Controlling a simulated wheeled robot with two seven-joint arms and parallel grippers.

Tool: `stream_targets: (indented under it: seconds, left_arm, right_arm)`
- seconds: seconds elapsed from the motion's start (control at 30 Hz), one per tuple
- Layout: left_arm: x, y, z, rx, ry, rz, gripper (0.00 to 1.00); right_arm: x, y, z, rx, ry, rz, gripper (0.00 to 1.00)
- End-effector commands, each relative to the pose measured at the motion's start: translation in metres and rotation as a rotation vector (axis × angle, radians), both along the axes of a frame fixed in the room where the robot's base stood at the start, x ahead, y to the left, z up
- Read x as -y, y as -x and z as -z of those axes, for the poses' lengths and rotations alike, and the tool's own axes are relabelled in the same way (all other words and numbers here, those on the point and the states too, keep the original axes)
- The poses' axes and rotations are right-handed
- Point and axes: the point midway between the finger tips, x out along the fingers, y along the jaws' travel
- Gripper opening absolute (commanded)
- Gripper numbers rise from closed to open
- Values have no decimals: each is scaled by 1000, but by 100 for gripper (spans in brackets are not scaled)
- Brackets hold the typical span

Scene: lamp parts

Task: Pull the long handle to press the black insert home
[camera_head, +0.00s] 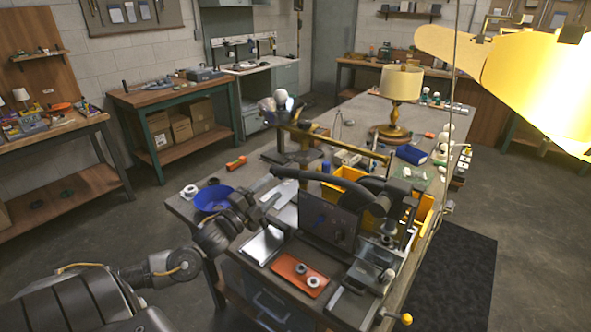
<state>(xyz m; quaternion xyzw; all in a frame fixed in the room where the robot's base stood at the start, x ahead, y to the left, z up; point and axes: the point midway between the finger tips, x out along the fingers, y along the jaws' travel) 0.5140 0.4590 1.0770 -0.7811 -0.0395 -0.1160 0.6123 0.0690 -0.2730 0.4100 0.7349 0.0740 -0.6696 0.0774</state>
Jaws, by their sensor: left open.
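A long brass-coloured bar (335,140) runs level above the bench from a dark upright stand. In front of it a thick black curved bar (325,181) arches over a dark upright plate (328,219) and metal fixture; which of the two bars is the long handle I cannot tell for sure. A short lever with a yellow knob (407,319) sticks out at the bench's front right. The black insert cannot be picked out. My right gripper is not in view.
An orange tray (278,264) with two pale rings lies in front of the plate. A blue bowl (213,198) sits at the bench's left edge. A large yellow shade (540,85) hangs upper right.

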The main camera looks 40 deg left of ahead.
Motion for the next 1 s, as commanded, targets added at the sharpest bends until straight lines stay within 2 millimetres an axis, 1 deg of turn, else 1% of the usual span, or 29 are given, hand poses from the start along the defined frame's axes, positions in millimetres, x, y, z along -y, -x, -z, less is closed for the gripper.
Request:
stream_targets:
  seconds: [0.17, 0.4, 0.6, 0.8, 1.0]
  left_arm:
    - [2, -20, -9, 4, 2, 0, 48]
    - [5, -61, -19, 1, 4, -2, 48]
    - [7, -89, -23, -1, 3, -1, 48]
    - [9, -101, -24, -2, 4, 0, 48]
    - [9, -102, -23, -3, 4, 1, 48]
  right_arm:
    - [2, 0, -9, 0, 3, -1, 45]
    - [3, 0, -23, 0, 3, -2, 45]
    - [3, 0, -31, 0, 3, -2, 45]
    - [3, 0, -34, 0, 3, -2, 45]
    - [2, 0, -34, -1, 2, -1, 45]
